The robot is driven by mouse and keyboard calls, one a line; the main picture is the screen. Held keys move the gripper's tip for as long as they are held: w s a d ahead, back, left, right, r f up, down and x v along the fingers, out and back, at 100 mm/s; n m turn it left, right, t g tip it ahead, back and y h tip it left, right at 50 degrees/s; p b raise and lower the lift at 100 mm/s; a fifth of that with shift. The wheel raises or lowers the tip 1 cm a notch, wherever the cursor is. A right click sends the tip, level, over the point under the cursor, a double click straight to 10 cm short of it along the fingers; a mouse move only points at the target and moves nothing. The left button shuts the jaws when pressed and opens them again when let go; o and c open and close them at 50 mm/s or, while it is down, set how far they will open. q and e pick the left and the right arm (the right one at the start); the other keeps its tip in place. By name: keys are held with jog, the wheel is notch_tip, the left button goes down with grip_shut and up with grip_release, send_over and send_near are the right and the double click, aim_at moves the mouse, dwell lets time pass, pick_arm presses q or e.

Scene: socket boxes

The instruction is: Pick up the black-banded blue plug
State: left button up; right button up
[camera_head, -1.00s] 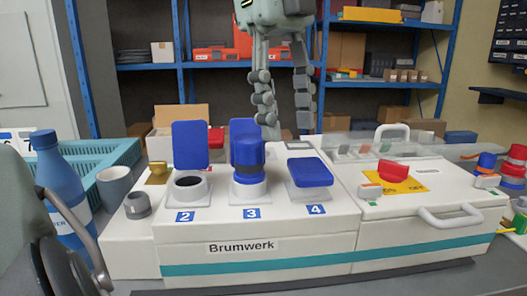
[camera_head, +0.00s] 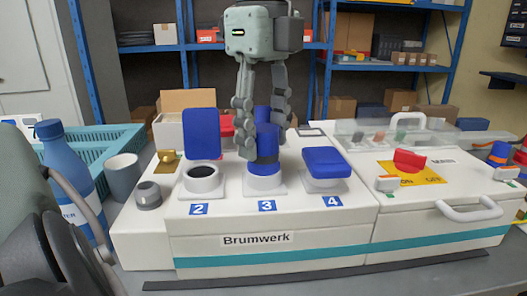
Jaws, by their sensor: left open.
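The black-banded blue plug (camera_head: 267,148) stands upright in socket 3 of the white Brumwerk box (camera_head: 330,236). The black band circles its middle. My left gripper (camera_head: 264,132) hangs over it from above, open, with its two fingers pointing down. One finger is left of the plug and partly in front of its edge; the other is at its right, farther back. I cannot tell whether either finger touches the plug. The raised lid of socket 3 is mostly hidden behind the plug and fingers. My right gripper is not in view.
Socket 2 (camera_head: 202,178) is empty with its blue lid (camera_head: 202,133) raised. Socket 4's blue lid (camera_head: 326,162) is down. A red switch (camera_head: 409,160) and a handle (camera_head: 470,211) are at the right. A blue bottle (camera_head: 70,180) and grey mug (camera_head: 124,178) stand left.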

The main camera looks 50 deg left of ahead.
pick_arm(q)
jog(key=c, duration=1)
jog(key=shift+r, duration=0.15)
notch_tip(320, 180, up, 10)
jog(key=shift+f, duration=0.1)
